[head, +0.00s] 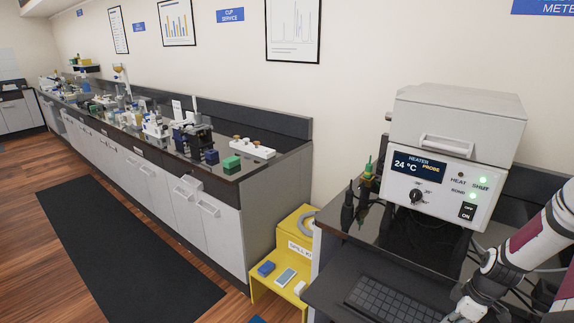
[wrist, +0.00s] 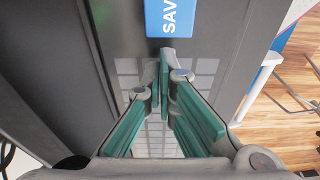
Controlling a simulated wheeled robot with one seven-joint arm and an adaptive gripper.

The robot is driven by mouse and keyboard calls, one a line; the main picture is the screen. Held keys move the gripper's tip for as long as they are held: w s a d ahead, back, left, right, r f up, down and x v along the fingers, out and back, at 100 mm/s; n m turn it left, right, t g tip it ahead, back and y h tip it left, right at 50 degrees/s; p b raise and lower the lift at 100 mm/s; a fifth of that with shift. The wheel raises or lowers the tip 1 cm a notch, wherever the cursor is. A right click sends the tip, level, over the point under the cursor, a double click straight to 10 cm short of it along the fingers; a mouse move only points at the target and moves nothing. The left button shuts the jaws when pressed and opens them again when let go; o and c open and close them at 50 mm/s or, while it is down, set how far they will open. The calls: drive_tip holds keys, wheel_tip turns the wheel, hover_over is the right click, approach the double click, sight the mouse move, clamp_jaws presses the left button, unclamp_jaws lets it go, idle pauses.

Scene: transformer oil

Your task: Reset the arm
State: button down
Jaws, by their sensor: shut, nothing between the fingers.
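My gripper (wrist: 164,66) is in the wrist view, its green-padded fingers drawn together at the tips with nothing between them. It hangs over a dark, glossy surface (wrist: 122,62). A blue block or label reading "SAV", partly cut off (wrist: 170,18), lies just beyond the fingertips, and I cannot tell whether they touch it. In the head view my arm comes in at the lower right, beside the heater unit (head: 445,185); its end is cut off or unclear there.
The heater unit, showing 24 °C, stands on a dark bench with a keyboard (head: 395,300) in front. A yellow step stand (head: 268,290) holds small items. A long bench (head: 275,160) carries crowded lab gear. The floor mat (head: 115,255) is clear.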

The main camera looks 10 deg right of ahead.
drive_tip(key=w+a+r+m+h, duration=0.1)
drive_tip(key=w+a+r, duration=0.1)
drive_tip(key=a+r, duration=0.5)
drive_tip(key=w+a+r+m+h, duration=0.1)
drive_tip(key=w+a+r, duration=0.15)
drive_tip(key=r, duration=0.85)
drive_tip(key=w+a+r+m+h, duration=0.1)
drive_tip(key=w+a+r, duration=0.1)
drive_tip(key=a+r, duration=0.6)
drive_tip(key=s+a+r+m+t+y, duration=0.1)
drive_tip(key=s+a+r+m+t, duration=0.3)
drive_tip(key=s+a+r, duration=1)
drive_tip(key=a+r, duration=0.2)
drive_tip(key=a, duration=0.1)
drive_tip(key=shift+s+a+m+y, duration=0.15)
drive_tip(key=shift+a+m+y, duration=0.15)
drive_tip(key=shift+a+y, duration=0.1)
drive_tip(key=shift+d, duration=0.1)
